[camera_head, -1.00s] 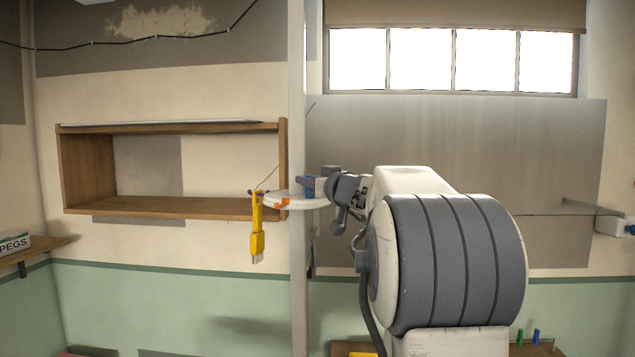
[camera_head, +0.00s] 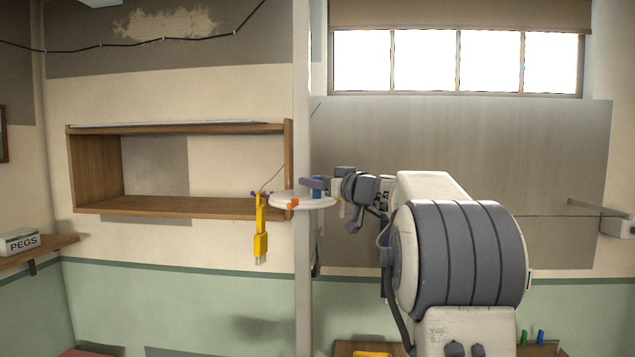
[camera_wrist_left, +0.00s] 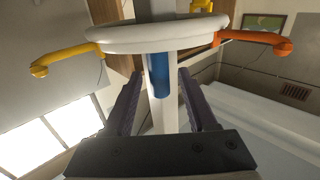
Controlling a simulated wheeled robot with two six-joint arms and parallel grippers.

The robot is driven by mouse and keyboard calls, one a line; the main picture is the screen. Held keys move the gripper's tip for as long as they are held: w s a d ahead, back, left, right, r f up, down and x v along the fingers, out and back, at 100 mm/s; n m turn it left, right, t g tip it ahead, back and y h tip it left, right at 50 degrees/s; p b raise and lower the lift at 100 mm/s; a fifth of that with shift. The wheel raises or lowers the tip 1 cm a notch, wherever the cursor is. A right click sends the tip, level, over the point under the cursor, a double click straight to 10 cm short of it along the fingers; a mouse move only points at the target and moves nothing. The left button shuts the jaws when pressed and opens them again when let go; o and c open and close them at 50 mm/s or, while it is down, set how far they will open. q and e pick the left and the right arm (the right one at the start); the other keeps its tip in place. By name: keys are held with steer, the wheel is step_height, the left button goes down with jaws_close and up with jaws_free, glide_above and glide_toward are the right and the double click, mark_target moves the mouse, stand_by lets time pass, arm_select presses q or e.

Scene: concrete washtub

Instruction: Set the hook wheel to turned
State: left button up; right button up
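The hook wheel is a white disc (camera_head: 283,203) at the grey post, also seen from below in the left wrist view (camera_wrist_left: 110,38). My left gripper (camera_head: 315,184) is at the wheel's right side. In the left wrist view its purple-grey fingers (camera_wrist_left: 162,103) are apart, one on each side of the blue peg, with gaps showing. My right gripper is out of view.
The grey post (camera_head: 302,285) stands right by the wheel. A wooden wall shelf (camera_head: 190,207) is behind to the left. A small shelf with a PEGS box (camera_head: 20,241) is at far left. Coloured pegs (camera_head: 532,337) stand on a surface at lower right.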

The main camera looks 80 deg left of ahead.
arm_select(q)
steer(key=b+v, duration=0.4)
steer(key=v, duration=0.6)
steer(key=shift+w+d, duration=0.1)
stand_by(0.5)
